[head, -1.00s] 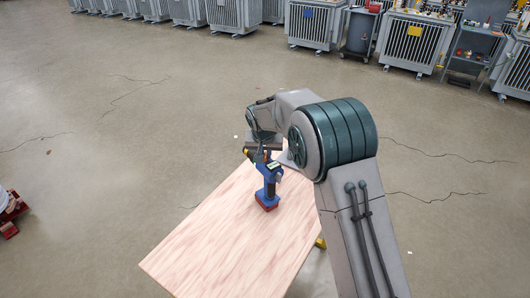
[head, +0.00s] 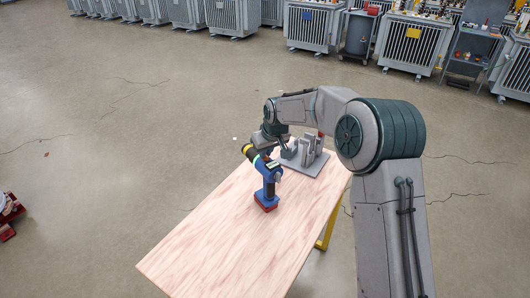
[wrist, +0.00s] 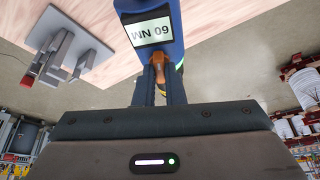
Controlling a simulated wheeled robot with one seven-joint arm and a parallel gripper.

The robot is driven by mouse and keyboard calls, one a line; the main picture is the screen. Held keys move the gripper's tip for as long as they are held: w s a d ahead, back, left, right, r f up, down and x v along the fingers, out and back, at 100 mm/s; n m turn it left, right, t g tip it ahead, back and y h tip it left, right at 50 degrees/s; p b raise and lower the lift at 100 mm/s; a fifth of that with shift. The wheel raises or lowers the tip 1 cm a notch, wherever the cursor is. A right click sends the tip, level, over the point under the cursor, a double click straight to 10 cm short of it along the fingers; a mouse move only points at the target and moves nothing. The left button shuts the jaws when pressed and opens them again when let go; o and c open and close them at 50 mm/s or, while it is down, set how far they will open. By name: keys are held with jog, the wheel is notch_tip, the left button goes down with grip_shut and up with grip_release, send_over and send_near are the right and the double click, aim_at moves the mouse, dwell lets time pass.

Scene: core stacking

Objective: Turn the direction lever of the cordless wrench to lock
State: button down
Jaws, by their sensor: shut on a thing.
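The cordless wrench (head: 269,188) stands upright on its red battery base on the wooden table (head: 215,235). Its body is blue, with a black and yellow nose pointing up and left. The small orange-brown direction lever (wrist: 158,68) sits just below that display, between my fingers. My gripper (wrist: 161,76) is shut on the lever. In the head view the gripper is at the back of the tool's head, and its fingertips are too small to make out. The lever's exact setting cannot be told.
A grey fixture plate with upright blocks (head: 305,157) stands at the table's far right corner, close behind the wrench; it also shows in the wrist view (wrist: 68,55). The table's front is bare. Grey transformer units (head: 413,45) line the far floor.

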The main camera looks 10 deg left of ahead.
jog(key=shift+n, duration=0.6)
jog(key=c, duration=1.5)
grip_release()
jog(key=b+v, duration=0.2)
jog(key=v, duration=1.1)
jog(key=shift+w+d+r, duration=0.2)
jog(key=shift+d+r, duration=0.15)
jog(key=shift+d, duration=0.1)
